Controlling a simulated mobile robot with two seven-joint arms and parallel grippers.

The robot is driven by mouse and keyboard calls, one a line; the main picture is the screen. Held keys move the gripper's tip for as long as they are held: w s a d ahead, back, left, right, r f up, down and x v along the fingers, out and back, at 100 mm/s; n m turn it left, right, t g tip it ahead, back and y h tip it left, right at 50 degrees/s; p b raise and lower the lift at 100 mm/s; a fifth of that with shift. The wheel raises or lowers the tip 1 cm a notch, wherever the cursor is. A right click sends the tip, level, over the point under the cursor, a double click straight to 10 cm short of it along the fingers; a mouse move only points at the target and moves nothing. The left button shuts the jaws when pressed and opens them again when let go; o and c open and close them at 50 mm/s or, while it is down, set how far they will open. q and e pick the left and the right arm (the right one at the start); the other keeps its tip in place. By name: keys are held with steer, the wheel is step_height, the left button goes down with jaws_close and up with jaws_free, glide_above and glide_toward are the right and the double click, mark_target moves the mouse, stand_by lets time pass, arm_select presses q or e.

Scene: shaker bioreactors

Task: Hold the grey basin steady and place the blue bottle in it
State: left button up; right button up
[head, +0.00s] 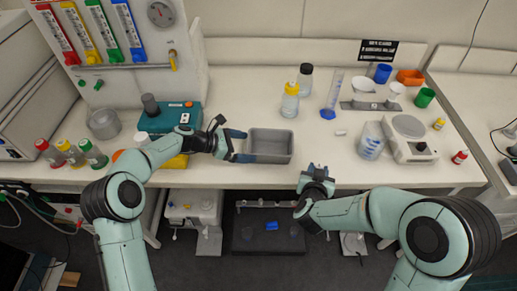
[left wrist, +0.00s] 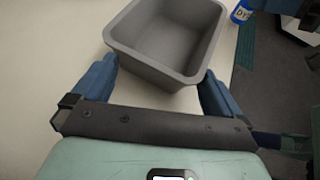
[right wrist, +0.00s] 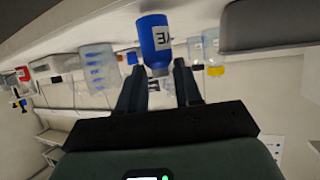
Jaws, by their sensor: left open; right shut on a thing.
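The grey basin (head: 270,145) sits on the bench near its front edge, upright and empty. My left gripper (head: 240,146) is at its left end. In the left wrist view its open fingers (left wrist: 155,85) stand on either side of the basin's near end (left wrist: 165,45), with no clear grip on it. My right gripper (head: 316,168) is over the front edge, right of the basin and apart from it. In the right wrist view its fingers (right wrist: 160,75) hold the blue bottle (right wrist: 154,40), which has a white label. The bottle also shows in the left wrist view (left wrist: 241,12).
Behind the basin stand a yellow-capped bottle (head: 290,102) and a black-capped bottle (head: 305,80). Right of it are a clear beaker (head: 371,140) and a white balance (head: 409,138). A teal device (head: 170,119) is behind my left arm. Bench between basin and beaker is mostly clear.

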mark_target(253, 147)
arm_select(q)
steer(key=x, duration=0.3)
steer(key=shift+d, duration=0.3)
arm_select(e)
steer(key=shift+w+r, duration=0.15)
steer(key=shift+r, duration=0.25)
arm_select(q)
steer(key=shift+p+x, duration=0.4)
steer(key=shift+x, duration=0.55)
arm_select(e)
steer(key=shift+w+r, duration=0.25)
arm_select(q)
steer(key=shift+w, duration=0.1)
steer(key=shift+a, duration=0.1)
jaws_close()
steer(key=shift+c, duration=1.4)
jaws_free()
